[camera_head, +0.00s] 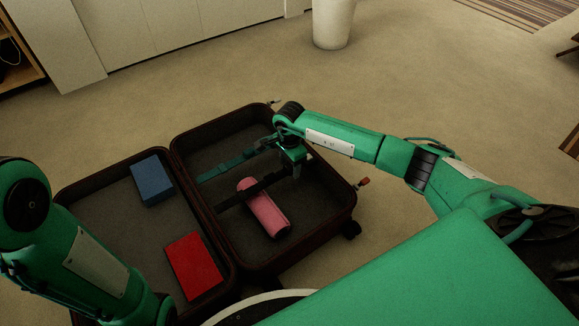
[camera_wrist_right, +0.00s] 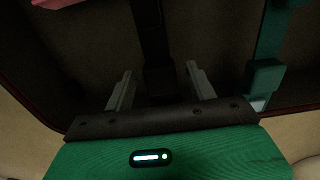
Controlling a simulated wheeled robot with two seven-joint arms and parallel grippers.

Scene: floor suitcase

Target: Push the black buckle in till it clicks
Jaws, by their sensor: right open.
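An open dark suitcase (camera_head: 173,160) lies on the floor. In the right wrist view, the black buckle (camera_wrist_right: 160,80) is a dark block at the end of the black strap (camera_wrist_right: 150,35). My right gripper (camera_head: 292,172) is over the suitcase's right half. Its fingers (camera_wrist_right: 160,88) are apart, with the black buckle between them in that view; contact cannot be told. My left arm enters at the left, its gripper out of view.
A green strap (camera_head: 225,168) runs beside the black one; its green buckle (camera_wrist_right: 264,77) is right of my fingers in the wrist view. A blue box (camera_head: 152,182) and a red box (camera_head: 194,265) lie in the left half. A white round pot (camera_head: 332,22) stands behind.

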